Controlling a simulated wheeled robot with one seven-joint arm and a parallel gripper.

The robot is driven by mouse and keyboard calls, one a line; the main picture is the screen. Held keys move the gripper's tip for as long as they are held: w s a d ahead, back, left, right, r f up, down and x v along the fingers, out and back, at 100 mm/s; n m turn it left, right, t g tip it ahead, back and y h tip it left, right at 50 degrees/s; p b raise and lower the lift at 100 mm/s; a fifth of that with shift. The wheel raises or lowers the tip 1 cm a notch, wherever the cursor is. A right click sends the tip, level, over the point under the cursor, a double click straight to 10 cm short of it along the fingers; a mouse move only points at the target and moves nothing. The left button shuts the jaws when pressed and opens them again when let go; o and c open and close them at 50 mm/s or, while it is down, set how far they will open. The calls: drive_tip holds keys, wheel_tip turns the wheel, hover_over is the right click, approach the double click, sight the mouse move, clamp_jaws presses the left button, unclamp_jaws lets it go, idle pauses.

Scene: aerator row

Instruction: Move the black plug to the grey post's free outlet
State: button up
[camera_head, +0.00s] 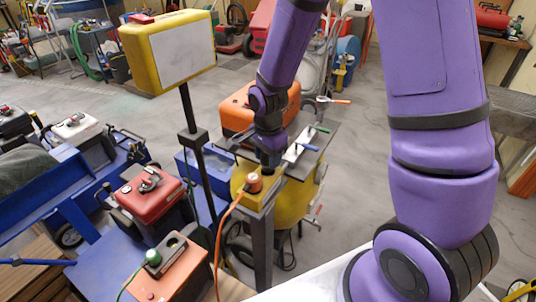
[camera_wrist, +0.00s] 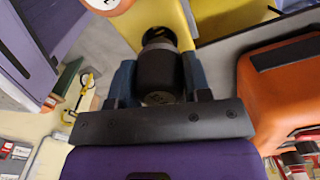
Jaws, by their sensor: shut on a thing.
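The black plug (camera_wrist: 158,72) is between the blue fingers of my gripper (camera_wrist: 158,85) in the wrist view. My gripper is shut on it. Its far end meets or overlaps the yellow head (camera_wrist: 178,22); I cannot tell whether it is seated. In the head view, my gripper (camera_head: 270,158) points down at the far end of the yellow head (camera_head: 262,197) on the grey post (camera_head: 263,245). An orange plug (camera_head: 253,183) with an orange cord stands at the near end of that head. The free outlet is not visible.
A green plug (camera_head: 152,257) with a green cord sits on an orange box (camera_head: 165,275). A yellow sign box (camera_head: 168,50) on a dark pole stands left of my arm. A red machine (camera_head: 150,200) and an orange case (camera_head: 255,110) are close by. Open floor (camera_head: 365,160) lies right.

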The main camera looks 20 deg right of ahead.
drive_tip(key=shift+f, duration=1.6)
drive_tip(key=o, duration=1)
wheel_tip(320, 180, up, 10)
drive_tip(key=shift+f, duration=0.15)
drive_tip(key=shift+r, duration=0.95)
drive_tip(key=s+d+r+n+t, duration=0.1)
drive_tip(key=s+d+r+n, duration=0.2)
drive_tip(key=r, duration=0.4)
drive_tip(key=s+d+r+n+t, duration=0.1)
drive_tip(key=s+r+n+t, duration=0.1)
drive_tip(key=s+r+n, duration=0.4)
drive_tip(key=s+d+r+n, duration=0.1)
drive_tip(key=s+r, duration=0.1)
drive_tip(key=s, duration=0.2)
drive_tip(key=s+d+r+n+t, duration=0.1)
drive_tip(key=s+r+n, duration=0.1)
drive_tip(key=s+r, duration=0.1)
drive_tip(key=s+r+n+t, duration=0.1)
drive_tip(key=s+r+n, duration=0.1)
drive_tip(key=s, duration=0.3)
drive_tip(key=shift+d+r, duration=0.4)
drive_tip(key=shift+r, duration=0.3)
